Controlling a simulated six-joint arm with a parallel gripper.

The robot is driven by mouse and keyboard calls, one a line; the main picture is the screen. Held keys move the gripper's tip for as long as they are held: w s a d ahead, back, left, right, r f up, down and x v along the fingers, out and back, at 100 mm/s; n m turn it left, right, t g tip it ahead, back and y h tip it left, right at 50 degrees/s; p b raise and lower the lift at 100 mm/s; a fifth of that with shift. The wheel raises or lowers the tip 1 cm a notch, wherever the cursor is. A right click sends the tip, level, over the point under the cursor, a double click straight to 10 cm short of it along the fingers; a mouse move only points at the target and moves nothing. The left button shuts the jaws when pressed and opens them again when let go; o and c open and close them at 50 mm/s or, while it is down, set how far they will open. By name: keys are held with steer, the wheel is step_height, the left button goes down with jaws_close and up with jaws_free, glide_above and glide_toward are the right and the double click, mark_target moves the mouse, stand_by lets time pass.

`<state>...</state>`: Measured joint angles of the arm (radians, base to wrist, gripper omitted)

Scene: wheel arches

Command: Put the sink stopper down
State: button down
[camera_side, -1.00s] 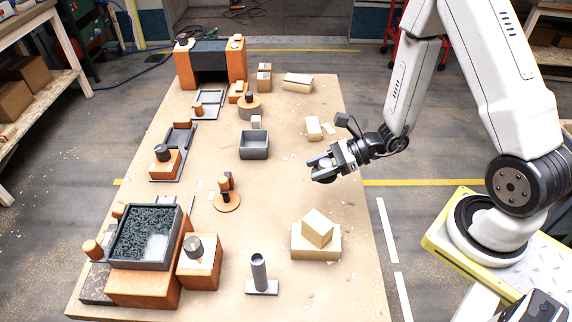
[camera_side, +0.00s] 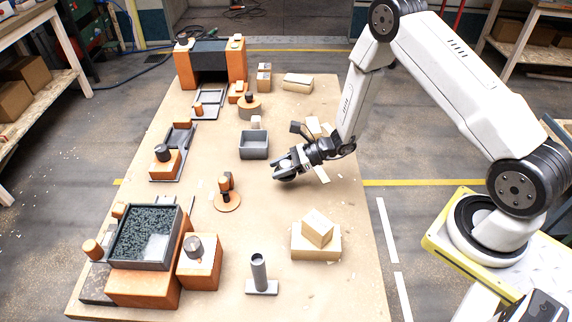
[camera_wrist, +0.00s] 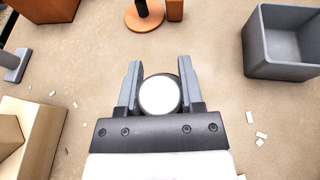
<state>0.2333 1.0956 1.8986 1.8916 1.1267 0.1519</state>
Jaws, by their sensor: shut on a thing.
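My gripper (camera_side: 284,173) is above the tan table, right of the orange round base and below the grey bin in the side view. In the wrist view, my gripper (camera_wrist: 160,92) is shut on a round piece, the sink stopper (camera_wrist: 160,97), with a white top and dark rim. The stopper sits between the two grey fingers. In the side view the stopper is mostly hidden by the fingers. Its height above the table is hard to tell.
An open grey bin (camera_side: 254,153) stands near my gripper; it also shows in the wrist view (camera_wrist: 262,62). An orange disc with a post (camera_side: 228,202) is to the left. Stacked wooden blocks (camera_side: 316,249) and a grey upright tube (camera_side: 259,271) stand nearer the front. Bare table lies between them.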

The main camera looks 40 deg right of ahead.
mark_target(276, 184)
steer(key=shift+w+f, duration=0.45)
steer(key=shift+f, duration=0.05)
steer(key=shift+w+f, duration=0.25)
steer(key=shift+f, duration=1.55)
steer(key=shift+f, duration=0.15)
steer(key=shift+c, duration=1.2)
jaws_free()
